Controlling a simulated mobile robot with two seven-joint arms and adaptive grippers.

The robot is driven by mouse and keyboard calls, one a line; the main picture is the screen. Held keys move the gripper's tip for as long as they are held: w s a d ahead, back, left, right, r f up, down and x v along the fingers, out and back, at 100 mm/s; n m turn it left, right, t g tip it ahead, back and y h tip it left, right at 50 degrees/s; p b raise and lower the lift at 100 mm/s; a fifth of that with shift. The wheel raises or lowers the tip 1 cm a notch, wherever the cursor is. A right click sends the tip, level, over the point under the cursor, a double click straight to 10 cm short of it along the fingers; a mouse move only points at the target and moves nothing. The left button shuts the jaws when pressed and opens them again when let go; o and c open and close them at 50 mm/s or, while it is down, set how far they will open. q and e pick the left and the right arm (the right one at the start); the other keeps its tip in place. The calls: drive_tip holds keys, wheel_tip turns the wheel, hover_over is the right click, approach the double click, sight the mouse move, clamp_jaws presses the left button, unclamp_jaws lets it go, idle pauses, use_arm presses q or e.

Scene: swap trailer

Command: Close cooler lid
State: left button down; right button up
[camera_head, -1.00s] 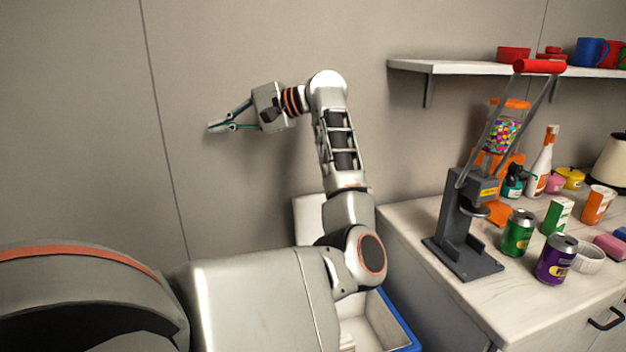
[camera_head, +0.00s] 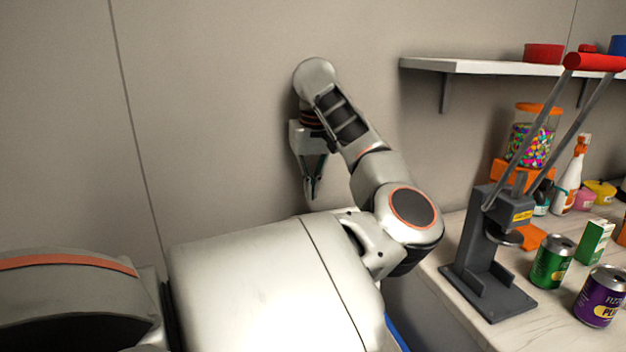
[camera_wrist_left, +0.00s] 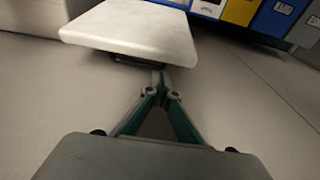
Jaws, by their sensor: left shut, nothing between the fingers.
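The cooler is mostly hidden behind my arm in the head view; only a strip of its blue rim (camera_head: 397,333) shows at the bottom. A white slab that looks like the cooler lid (camera_wrist_left: 130,28) fills the upper middle of the left wrist view. My left gripper (camera_head: 311,196) points down beside the wall, its fingers shut and empty. In the left wrist view the fingertips (camera_wrist_left: 158,70) meet just at the slab's near edge; I cannot tell whether they touch it. My right gripper is out of view.
The counter (camera_head: 455,290) at right holds a dark lever press (camera_head: 490,265), a green can (camera_head: 552,262) and a purple can (camera_head: 601,296). A white shelf (camera_head: 480,67) hangs above. Yellow (camera_wrist_left: 238,12) and blue boxes stand at the wrist view's upper right, beyond open floor.

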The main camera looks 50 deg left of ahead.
use_arm(q)
drive_tip(key=shift+w+a+f, duration=0.1)
drive_tip(key=shift+a+f, duration=0.1)
drive_tip(key=shift+f, duration=0.9)
drive_tip(key=shift+w+a+f, duration=0.1)
drive_tip(key=shift+a+f, duration=0.1)
drive_tip(key=shift+f, duration=0.85)
drive_tip(key=shift+s+b, duration=0.1)
drive_tip(key=shift+b, duration=0.2)
